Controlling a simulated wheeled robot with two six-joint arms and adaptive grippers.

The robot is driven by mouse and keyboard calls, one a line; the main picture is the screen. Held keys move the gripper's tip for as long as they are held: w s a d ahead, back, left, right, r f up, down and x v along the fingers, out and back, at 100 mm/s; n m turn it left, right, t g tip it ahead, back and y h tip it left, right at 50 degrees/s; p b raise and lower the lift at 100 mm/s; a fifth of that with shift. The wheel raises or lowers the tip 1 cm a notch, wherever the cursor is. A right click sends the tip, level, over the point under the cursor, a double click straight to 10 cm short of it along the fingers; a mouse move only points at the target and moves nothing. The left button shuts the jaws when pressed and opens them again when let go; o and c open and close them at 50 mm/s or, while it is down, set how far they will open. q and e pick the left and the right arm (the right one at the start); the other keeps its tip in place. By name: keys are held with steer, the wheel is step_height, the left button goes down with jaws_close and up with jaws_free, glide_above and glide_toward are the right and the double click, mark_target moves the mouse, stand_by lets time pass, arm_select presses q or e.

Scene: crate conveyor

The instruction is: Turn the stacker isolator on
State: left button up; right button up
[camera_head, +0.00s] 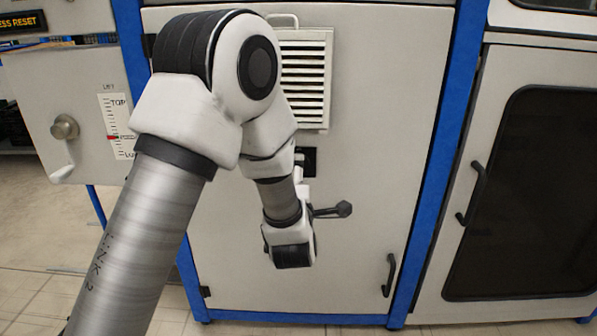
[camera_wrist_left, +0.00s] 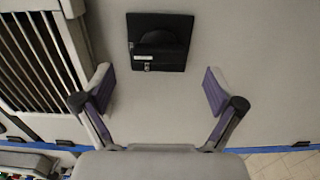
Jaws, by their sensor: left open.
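The isolator is a black square plate (camera_wrist_left: 160,42) on the grey cabinet door, with a dark rotary handle on it and a small pale label and lock-like detail below the handle. In the head view only part of the black isolator (camera_head: 309,160) shows beside my left arm. My left gripper (camera_wrist_left: 158,88) is open and empty, its purple-padded fingers spread wide. In the wrist view the isolator lies beyond the fingertips, above the gap between them, and nothing touches it. In the head view the fingers are mostly hidden by my wrist. My right gripper is not in view.
A louvred vent (camera_head: 305,75) is above the isolator. The cabinet has a black door handle (camera_head: 389,275) low on the right and blue frame posts (camera_head: 441,150). A hand crank (camera_head: 64,128) with a lift scale is at the left. A dark-windowed door (camera_head: 530,190) is at the right.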

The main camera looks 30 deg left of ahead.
arm_select(q)
steer(key=v, duration=0.7)
steer(key=shift+s+d, duration=0.2)
steer(key=shift+s, duration=0.05)
steer(key=s+f+m+g+h, duration=0.2)
steer(key=s+f+m+g, duration=0.3)
steer(key=f, duration=1)
steer(key=s+f+m+g+h, duration=0.1)
steer(key=s+f+g+h, duration=0.35)
steer(key=f, duration=1.15)
steer(key=s+d+f+m+g+h, duration=0.1)
steer(key=s+d+f+m+g, duration=0.3)
steer(key=s+m, duration=0.5)
steer(key=s+d+f+m+g+h, duration=0.2)
steer(key=s+d+f+m, duration=0.2)
steer(key=s+f+m, duration=0.3)
step_height(320, 180, up, 36)
steer(key=s+m+p, duration=0.1)
steer(key=p, duration=3.3)
steer(key=shift+a+f+m, duration=0.15)
steer(key=shift+a+m, duration=0.05)
steer(key=shift+m, duration=0.2)
